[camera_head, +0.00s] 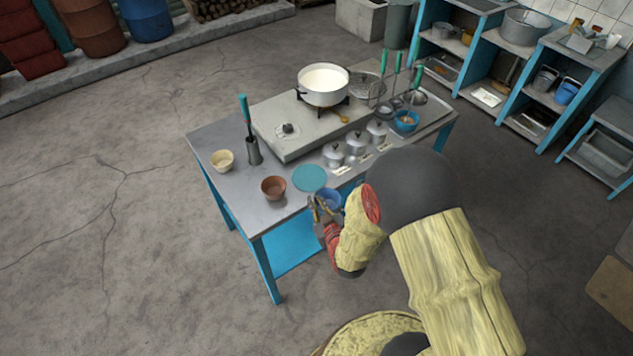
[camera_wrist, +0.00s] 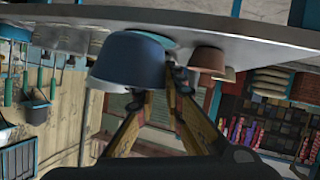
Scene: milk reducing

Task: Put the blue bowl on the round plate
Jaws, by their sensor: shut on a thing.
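The blue bowl (camera_head: 329,196) is at the table's front edge, to the right of and nearer than the round plate. My gripper (camera_head: 318,207) is shut on its rim side. The wrist view, which is upside down, shows the blue bowl (camera_wrist: 126,62) large and upright, with my fingers (camera_wrist: 160,88) at its wall. I cannot tell whether its base touches the tabletop. The flat teal round plate (camera_head: 309,178) lies bare on the table. A sliver of the plate (camera_wrist: 157,38) shows behind the bowl in the wrist view.
A brown bowl (camera_head: 273,187) stands left of the plate, and a cream bowl (camera_head: 222,160) farther left. Lidded metal pots (camera_head: 333,154) stand behind the plate. A stove (camera_head: 290,125) bears a white pot (camera_head: 324,85). A second blue container (camera_head: 406,121) sits at the back right.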

